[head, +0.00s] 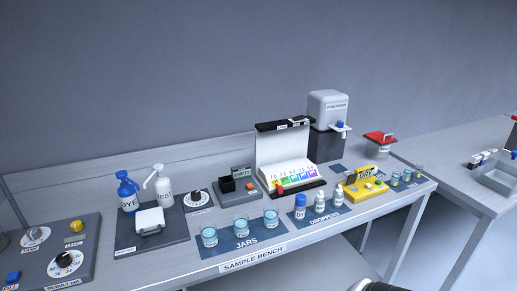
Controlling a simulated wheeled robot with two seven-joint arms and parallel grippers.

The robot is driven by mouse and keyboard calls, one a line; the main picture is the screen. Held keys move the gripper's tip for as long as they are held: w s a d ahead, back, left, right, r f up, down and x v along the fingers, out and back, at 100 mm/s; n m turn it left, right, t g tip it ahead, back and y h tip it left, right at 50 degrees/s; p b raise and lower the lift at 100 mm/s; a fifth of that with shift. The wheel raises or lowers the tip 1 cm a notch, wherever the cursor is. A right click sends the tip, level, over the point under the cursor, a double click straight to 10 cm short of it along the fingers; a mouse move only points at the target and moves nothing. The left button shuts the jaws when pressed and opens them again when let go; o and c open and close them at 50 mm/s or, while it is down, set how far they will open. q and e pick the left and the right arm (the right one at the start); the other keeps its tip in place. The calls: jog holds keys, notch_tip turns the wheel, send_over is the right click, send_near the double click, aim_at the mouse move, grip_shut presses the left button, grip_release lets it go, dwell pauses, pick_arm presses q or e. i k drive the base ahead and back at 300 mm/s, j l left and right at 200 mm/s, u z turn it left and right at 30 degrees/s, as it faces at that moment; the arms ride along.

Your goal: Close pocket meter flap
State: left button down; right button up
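A small grey meter (237,197) sits on the sample bench, left of the large open colour-chart box. It has a dark block, an orange button and a raised dark labelled piece (241,172) at its back. This piece looks like a flap standing open, but the label is too small to read surely. Neither of my grippers shows in the head view. Only a dark and white rounded piece, probably mine, shows at the bottom edge.
Jars of blue liquid (241,224) stand in front of the meter on a blue mat. A dial (198,198) and white pump bottle (163,188) are to its left. The colour-chart box (283,158) stands close on its right. The bench's front edge is narrow.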

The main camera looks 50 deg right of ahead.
aim_at(351, 179)
jog(key=z, duration=2.5)
